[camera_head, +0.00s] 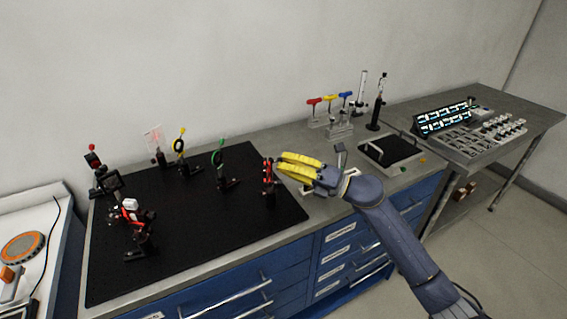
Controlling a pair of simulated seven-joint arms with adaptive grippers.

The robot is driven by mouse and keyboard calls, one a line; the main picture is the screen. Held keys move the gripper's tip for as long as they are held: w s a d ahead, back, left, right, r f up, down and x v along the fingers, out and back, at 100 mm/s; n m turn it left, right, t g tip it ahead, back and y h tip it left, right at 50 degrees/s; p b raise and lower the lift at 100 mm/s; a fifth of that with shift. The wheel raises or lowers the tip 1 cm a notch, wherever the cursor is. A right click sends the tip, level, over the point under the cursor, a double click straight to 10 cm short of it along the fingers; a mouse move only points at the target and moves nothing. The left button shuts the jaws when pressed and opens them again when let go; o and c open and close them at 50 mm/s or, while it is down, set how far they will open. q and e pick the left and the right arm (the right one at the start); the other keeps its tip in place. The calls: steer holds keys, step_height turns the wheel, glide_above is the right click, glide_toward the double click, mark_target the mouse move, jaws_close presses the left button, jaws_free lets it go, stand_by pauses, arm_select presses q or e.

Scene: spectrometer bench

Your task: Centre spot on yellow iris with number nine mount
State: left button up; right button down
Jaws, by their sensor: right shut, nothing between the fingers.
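The yellow iris (179,146) is a yellow ring on a dark post, upright at the back of the black breadboard (190,240). Several mounts stand on the board, and no number is readable on any, so I cannot tell which is number nine. A black mount with red parts (268,172) stands near the board's right end. My right gripper (280,163) has yellow fingers that are shut and empty. Its tips are just right of that red-and-black mount; I cannot tell whether they touch. No light spot is discernible on the iris. My left gripper is out of view.
A green ring on a post (217,153), a white card (154,140) and more mounts at left (131,212) stand on the board. Coloured-handle drivers (330,99) stand behind my gripper. A side table (478,125) holds a lit display (443,117). The board's front middle is clear.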

steer(key=shift+s+a+f+m+h, duration=0.1)
steer(key=shift+m+h, duration=0.2)
steer(key=shift+m, duration=0.6)
steer(key=c, duration=1.4)
jaws_free()
steer(key=shift+o, duration=0.2)
steer(key=v, duration=1.2)
steer(key=shift+t, duration=0.3)
